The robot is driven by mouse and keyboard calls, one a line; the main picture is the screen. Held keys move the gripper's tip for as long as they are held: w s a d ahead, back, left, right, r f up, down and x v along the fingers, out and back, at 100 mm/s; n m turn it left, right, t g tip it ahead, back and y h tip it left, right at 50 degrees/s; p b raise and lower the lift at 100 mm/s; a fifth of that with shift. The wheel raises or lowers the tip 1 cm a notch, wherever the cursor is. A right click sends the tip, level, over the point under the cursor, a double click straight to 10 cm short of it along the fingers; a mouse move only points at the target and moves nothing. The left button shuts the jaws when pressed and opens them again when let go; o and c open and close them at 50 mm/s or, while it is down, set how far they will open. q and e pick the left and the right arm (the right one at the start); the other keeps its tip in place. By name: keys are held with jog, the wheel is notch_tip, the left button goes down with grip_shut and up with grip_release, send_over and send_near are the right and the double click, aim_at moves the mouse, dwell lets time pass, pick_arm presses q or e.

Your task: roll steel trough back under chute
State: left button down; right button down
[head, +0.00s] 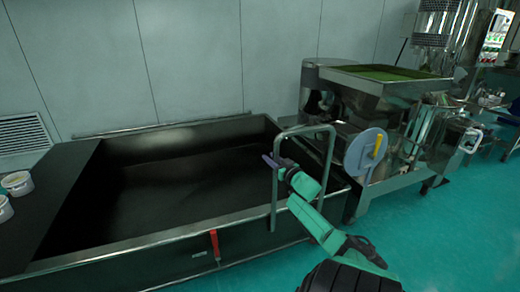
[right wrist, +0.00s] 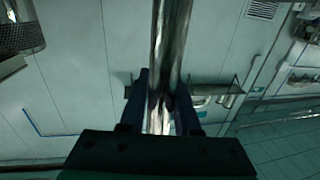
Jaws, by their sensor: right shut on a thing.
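The steel trough (head: 190,238) is a long, dark, open-topped box in the left and middle of the head view. Its inside looks empty. An upright metal handle (head: 310,128) rises at its right end. My right gripper (head: 275,163) is at the handle's left post and shut on it. In the right wrist view the shiny bar (right wrist: 168,50) runs between the two fingers (right wrist: 160,105). The sieve machine (head: 375,92) stands right behind the trough's right end. Its chute cannot be made out clearly. My left gripper is not in view.
A red lever (head: 215,246) sits on the trough's front side. White tubs (head: 17,184) stand on a dark surface at the left. A round grey disc (head: 363,158) with a yellow part is on the machine's front. The green floor (head: 440,235) at the right is clear.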

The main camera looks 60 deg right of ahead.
jog(key=shift+s+d+r, duration=0.15)
jog(key=shift+d, duration=0.1)
jog(key=c, duration=0.9)
grip_release()
jog(key=shift+d, duration=0.1)
jog(key=shift+o, duration=1.4)
jog(key=shift+s+d, duration=0.1)
jog(key=shift+d, duration=0.05)
